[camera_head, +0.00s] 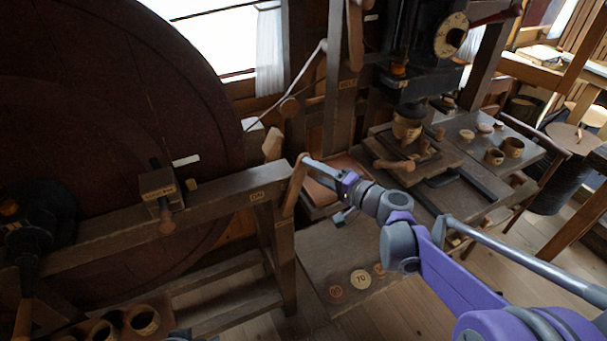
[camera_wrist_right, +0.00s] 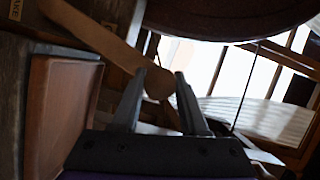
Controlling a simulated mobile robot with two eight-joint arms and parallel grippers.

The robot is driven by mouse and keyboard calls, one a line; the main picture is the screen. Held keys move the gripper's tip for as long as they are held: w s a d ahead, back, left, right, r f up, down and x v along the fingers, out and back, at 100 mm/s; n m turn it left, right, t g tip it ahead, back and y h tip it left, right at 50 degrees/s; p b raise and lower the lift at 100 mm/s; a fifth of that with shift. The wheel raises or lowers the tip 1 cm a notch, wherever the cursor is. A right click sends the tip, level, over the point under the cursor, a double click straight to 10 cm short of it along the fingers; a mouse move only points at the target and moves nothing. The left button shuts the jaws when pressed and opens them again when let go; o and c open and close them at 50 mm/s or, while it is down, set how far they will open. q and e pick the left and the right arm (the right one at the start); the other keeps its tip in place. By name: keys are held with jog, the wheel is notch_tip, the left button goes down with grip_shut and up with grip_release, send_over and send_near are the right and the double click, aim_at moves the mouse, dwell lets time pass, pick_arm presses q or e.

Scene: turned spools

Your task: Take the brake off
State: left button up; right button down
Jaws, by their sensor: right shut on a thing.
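The brake lever (camera_head: 293,187) is a slim pale-brown wooden bar at the end of the dark beam beside the big wheel, and it leans. In the right wrist view the lever (camera_wrist_right: 95,32) runs down from the upper left and its rounded end lies between my fingertips. My right gripper (camera_head: 306,160) is at the lever's top end, and it also shows in the wrist view (camera_wrist_right: 158,88). It is shut on the lever. A label ending in "AKE" (camera_wrist_right: 15,9) is cut off at the wrist view's corner.
The large dark wheel (camera_head: 100,110) fills the left. A wooden block with a peg (camera_head: 160,187) sits on the beam (camera_head: 215,197). A bench with cups (camera_head: 512,146) stands at right. Round numbered discs (camera_head: 360,279) lie on the low platform below my right arm.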

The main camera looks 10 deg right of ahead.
jog(key=shift+w+d+f+m, duration=0.15)
jog(key=shift+d+m, duration=0.15)
jog(key=shift+d, duration=0.15)
jog(key=shift+c, duration=2.2)
grip_release()
jog(key=shift+d, duration=0.1)
jog(key=b+v, duration=0.1)
jog(key=v, duration=0.9)
jog(key=shift+s+d, duration=0.25)
jog(key=shift+s, duration=0.05)
